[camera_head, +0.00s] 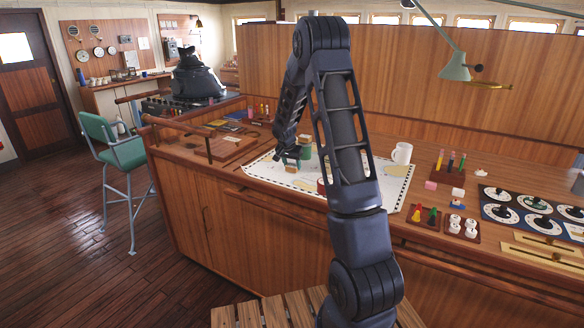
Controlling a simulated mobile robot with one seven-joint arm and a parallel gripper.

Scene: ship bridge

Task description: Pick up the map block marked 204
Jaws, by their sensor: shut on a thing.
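My gripper (291,158) is low over the left part of the chart (262,168) on the wooden counter. It is shut on a small block (291,168), which shows teal and tan at the fingertips. No number can be read on it, so I cannot tell from the view whether it is marked 204. I cannot tell whether the block touches the chart. My arm hides the middle of the chart, and a red object (321,186) shows partly beside the arm.
A white mug (402,153) stands at the chart's right back edge. Right of it are a pen holder (449,172), a tray of coloured pegs (424,216) and a dial panel (530,208). A lamp (455,66) hangs above. A wooden frame (222,149) lies left of the chart.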

